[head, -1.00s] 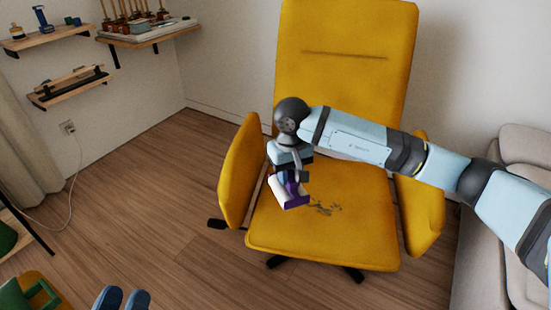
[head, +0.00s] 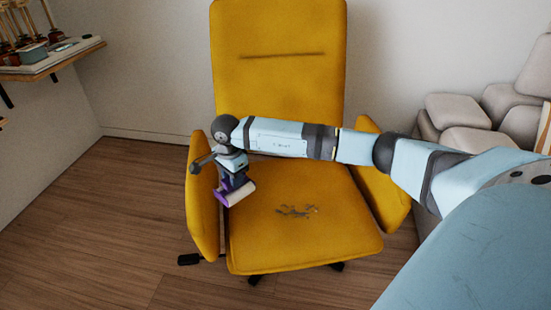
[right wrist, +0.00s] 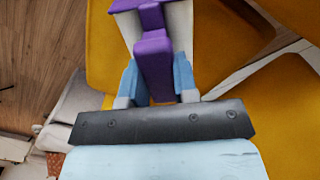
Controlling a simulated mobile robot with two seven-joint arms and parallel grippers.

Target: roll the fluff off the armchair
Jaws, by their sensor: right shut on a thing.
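The yellow armchair (head: 320,235) stands in the middle of the head view, with a patch of dark grey fluff (head: 296,210) on its seat. My right gripper (head: 229,176) is shut on the purple handle of a lint roller, whose white roll (head: 241,193) is near the left side of the seat, left of the fluff. I cannot tell whether the roll touches the seat. In the right wrist view the purple handle (right wrist: 154,62) sits between the two blue fingers, with the armchair (right wrist: 215,45) behind. My left gripper is out of view.
The chair's left armrest (head: 203,205) is close beside the gripper. A wall shelf (head: 50,58) with small items is at the upper left. A pale sofa with cushions (head: 465,112) is at the right. Wooden floor (head: 90,220) is free at the left.

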